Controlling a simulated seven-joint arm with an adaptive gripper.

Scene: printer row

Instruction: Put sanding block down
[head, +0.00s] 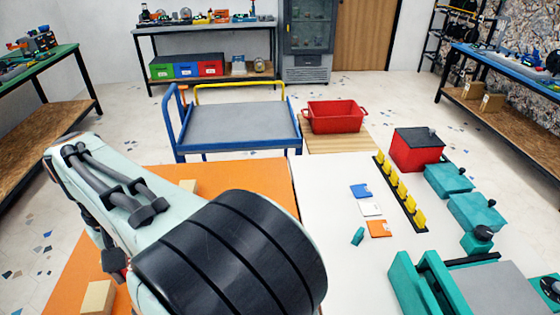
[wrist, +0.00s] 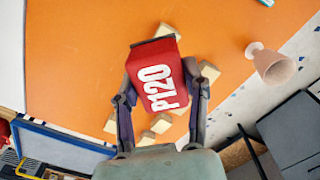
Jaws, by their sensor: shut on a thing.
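In the wrist view, my gripper (wrist: 159,88) is shut on a red sanding block (wrist: 155,75) marked "P120" in white, with a dark top edge. One finger presses on each side of the block. The block is over the orange tabletop (wrist: 85,60); I cannot tell how high, or whether it touches anything. Several pale wooden blocks lie around and partly behind it, one of them (wrist: 253,49) to its right. In the head view my arm covers much of the orange table (head: 225,177), and I cannot make out the sanding block there.
A peach-coloured cup (wrist: 272,65) is at the right in the wrist view. In the head view, a white table (head: 325,230) adjoins the orange one, with teal machines (head: 448,178) and a red box (head: 416,148). A blue cart (head: 240,122) and red bin (head: 334,116) stand beyond.

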